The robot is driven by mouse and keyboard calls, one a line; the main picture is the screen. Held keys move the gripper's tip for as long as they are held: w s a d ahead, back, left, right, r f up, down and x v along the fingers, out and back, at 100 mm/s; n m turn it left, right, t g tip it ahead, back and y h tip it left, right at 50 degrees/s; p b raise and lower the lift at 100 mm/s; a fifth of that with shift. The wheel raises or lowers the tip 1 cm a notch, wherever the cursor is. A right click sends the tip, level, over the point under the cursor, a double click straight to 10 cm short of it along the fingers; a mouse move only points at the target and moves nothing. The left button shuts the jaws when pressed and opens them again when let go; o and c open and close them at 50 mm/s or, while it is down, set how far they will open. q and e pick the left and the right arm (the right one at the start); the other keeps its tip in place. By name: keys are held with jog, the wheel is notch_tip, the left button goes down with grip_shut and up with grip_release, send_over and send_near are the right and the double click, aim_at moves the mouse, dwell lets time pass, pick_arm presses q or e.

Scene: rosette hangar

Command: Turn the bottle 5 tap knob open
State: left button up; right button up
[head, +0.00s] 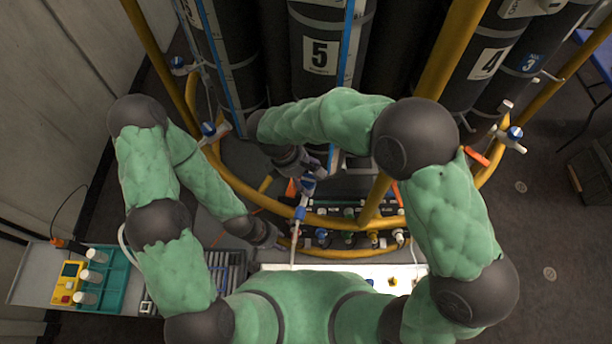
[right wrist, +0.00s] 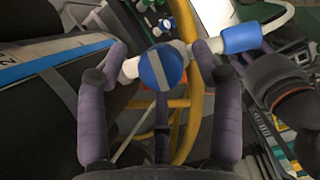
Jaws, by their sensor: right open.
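Bottle 5 (head: 319,55) is a tall dark cylinder with a white "5" label, at the top centre of the head view. Its tap (head: 308,184), blue and white, is low in front of it, partly hidden by my right gripper (head: 311,166). In the right wrist view, the round blue tap knob (right wrist: 161,68) with a grey bar across it sits between the spread fingertips of my right gripper (right wrist: 163,58). The fingers are open on either side; I cannot tell whether they touch it. My left gripper (head: 268,235) is lower left of the tap; its fingers are unclear.
A yellow rail (head: 335,219) curves around the bottles, with yellow posts rising from it. Other blue-handled taps (head: 209,129) (head: 515,133) are to the sides. A teal rack (head: 107,279) with white-capped vials stands at lower left.

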jog(key=c, duration=1.1)
jog(key=shift+n, duration=0.3)
jog(key=n, duration=0.1)
jog(key=n+t+p, duration=0.1)
jog(key=shift+s+n, duration=0.2)
jog(key=shift+n, duration=0.2)
jog(key=n, duration=0.1)
jog(key=n+t+p, duration=0.1)
jog(key=n, duration=0.1)
jog(key=shift+s+d+n+t+y, duration=0.1)
jog(key=shift+d+n+t+y, duration=0.05)
jog(key=shift+n+t+y, duration=0.15)
jog(key=n+t+p, duration=0.1)
jog(key=n, duration=0.2)
jog(key=shift+s+n+y, duration=0.15)
jog(key=shift+n+y, duration=0.15)
jog(key=shift+y, duration=0.1)
jog(key=shift+d+n+t+y, duration=0.15)
jog(key=shift+n+t+y, duration=0.45)
jog(key=shift+n, duration=1.3)
